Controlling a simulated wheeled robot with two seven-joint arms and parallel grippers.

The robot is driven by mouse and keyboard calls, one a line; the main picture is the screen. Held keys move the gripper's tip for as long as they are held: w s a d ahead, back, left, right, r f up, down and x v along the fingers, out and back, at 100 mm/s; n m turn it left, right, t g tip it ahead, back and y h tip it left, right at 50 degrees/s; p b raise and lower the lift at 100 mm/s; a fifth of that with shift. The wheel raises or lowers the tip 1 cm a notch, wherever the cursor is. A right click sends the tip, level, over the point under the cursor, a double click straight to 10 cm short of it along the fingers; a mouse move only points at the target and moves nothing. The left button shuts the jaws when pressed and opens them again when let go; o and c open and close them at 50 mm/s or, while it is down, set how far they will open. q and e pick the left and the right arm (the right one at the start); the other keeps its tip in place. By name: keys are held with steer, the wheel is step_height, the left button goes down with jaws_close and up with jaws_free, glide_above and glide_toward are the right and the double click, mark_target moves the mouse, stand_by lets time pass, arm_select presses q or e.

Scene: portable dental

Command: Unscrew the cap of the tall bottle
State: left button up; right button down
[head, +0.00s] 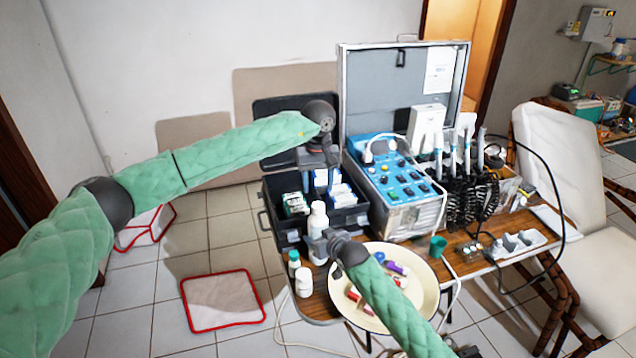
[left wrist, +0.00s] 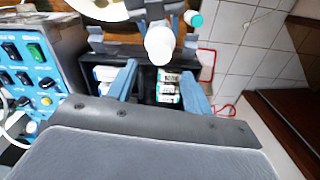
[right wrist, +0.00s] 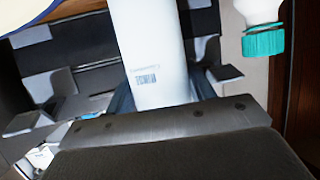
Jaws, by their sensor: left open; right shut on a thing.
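The tall white bottle (head: 318,222) stands upright near the left end of the table. Its white cap (left wrist: 159,44) faces the left wrist camera, ahead of the left fingertips. My right gripper (head: 330,248) is shut around the bottle's body from the side. In the right wrist view the printed white body (right wrist: 152,55) rises between the fingers. My left gripper (head: 320,184) is open, pointing down above and slightly behind the bottle; its fingers are apart (left wrist: 158,88) and do not appear to touch the cap. I cannot tell whether the bottle's base rests on the table.
A small teal-capped bottle (head: 294,262) and a short white bottle (head: 304,281) stand beside it. A cream round tray (head: 424,292) with small items lies right. An open black case (head: 268,222) with boxes is behind, beside the blue control unit (head: 392,180).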

mark_target(318, 204)
arm_select(q)
steer(key=shift+m, duration=1.2)
steer(key=shift+f, duration=0.15)
steer(key=shift+f, duration=3.9)
